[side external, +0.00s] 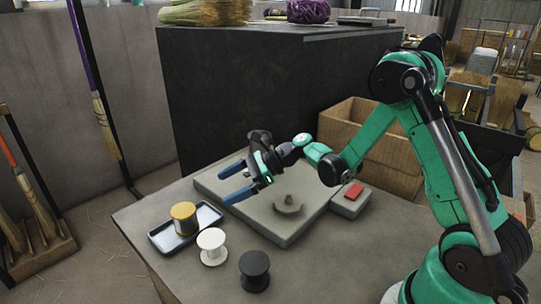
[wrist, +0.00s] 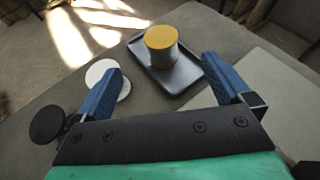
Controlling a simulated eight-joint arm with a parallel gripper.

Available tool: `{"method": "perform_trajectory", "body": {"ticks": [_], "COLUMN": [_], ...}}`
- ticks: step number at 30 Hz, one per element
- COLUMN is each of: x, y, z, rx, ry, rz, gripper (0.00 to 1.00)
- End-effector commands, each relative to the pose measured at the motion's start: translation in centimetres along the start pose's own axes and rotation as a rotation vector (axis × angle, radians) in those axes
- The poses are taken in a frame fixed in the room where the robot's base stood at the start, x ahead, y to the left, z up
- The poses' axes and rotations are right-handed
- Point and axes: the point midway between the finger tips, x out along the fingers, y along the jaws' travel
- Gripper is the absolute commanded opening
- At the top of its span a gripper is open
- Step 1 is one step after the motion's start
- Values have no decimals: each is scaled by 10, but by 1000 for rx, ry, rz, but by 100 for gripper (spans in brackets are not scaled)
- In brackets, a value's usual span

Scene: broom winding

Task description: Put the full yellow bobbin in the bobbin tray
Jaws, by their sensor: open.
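The yellow bobbin (side external: 184,217) stands upright in the shallow bobbin tray (side external: 213,214), towards the tray's middle. In the wrist view the bobbin (wrist: 160,42) shows a yellow top and a greyish side, and the tray (wrist: 178,80) lies under it. My gripper (side external: 228,184) is open and empty, above the pale board and to the right of the tray. In the wrist view the blue fingers of my gripper (wrist: 162,68) are spread apart, with the bobbin beyond them and touching neither.
A white bobbin (side external: 212,245) and a black bobbin (side external: 254,270) stand on the table in front of the board. The board (side external: 285,228) carries a small grey fitting (side external: 289,204). A box with a red button (side external: 353,191) and a cardboard box (side external: 375,150) are to the right.

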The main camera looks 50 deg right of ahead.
Motion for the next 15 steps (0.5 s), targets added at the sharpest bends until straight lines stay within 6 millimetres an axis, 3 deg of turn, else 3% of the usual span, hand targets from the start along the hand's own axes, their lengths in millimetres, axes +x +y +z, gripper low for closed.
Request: {"method": "perform_trajectory", "body": {"ticks": [5,9,15], "x": [-7,-22,-55], "y": [15,38,74], "z": [20,34,41], "rx": [-316,-734,-1367], "ry": [165,367,635], "rz": [1,51,218], "gripper": [97,97,97]}}
